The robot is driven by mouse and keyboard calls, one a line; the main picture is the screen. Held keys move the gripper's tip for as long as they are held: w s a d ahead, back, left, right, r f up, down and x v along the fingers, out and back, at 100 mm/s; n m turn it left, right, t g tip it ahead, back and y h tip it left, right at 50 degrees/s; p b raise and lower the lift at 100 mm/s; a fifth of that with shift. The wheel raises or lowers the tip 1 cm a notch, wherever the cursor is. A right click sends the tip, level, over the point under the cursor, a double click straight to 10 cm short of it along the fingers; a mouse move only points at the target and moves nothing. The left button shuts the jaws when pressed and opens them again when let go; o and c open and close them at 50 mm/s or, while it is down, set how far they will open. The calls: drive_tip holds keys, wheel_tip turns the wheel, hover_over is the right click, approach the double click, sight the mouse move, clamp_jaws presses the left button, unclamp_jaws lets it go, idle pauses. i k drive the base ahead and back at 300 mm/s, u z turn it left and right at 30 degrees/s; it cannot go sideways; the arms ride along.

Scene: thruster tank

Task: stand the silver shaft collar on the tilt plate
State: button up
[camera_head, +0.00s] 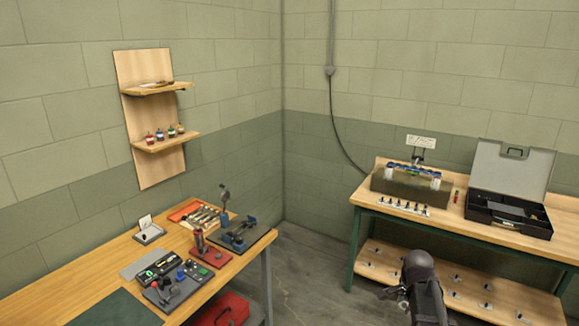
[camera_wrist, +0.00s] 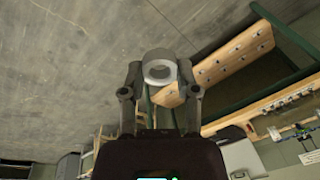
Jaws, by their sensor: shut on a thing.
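The silver shaft collar (camera_wrist: 158,55) is a thick pale ring between the fingertips of my gripper (camera_wrist: 160,70) in the wrist view. My gripper is shut on its two sides, and the hole of the ring faces the camera. In the head view my gripper (camera_head: 391,294) is low at the front of the right bench, beside my dark arm; the collar cannot be made out there. I cannot tell for sure which thing is the tilt plate; a flat grey plate (camera_head: 140,264) lies on the left bench.
The left wooden bench (camera_head: 110,262) holds a red stand (camera_head: 199,243), a dark vise plate (camera_head: 243,238) and several tools. The right bench (camera_head: 452,222) carries a water tank (camera_head: 400,190) and an open black case (camera_head: 508,215). Its lower shelf (camera_head: 380,262) holds small parts. Floor between the benches is clear.

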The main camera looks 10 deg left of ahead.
sight(149, 231)
drive_tip(key=u, duration=0.25)
drive_tip(key=i, duration=1.5)
drive_tip(key=u, duration=0.75)
drive_tip(key=i, duration=0.65)
drive_tip(key=u, duration=0.85)
drive_tip(key=i, duration=1)
drive_tip(key=u, duration=0.4)
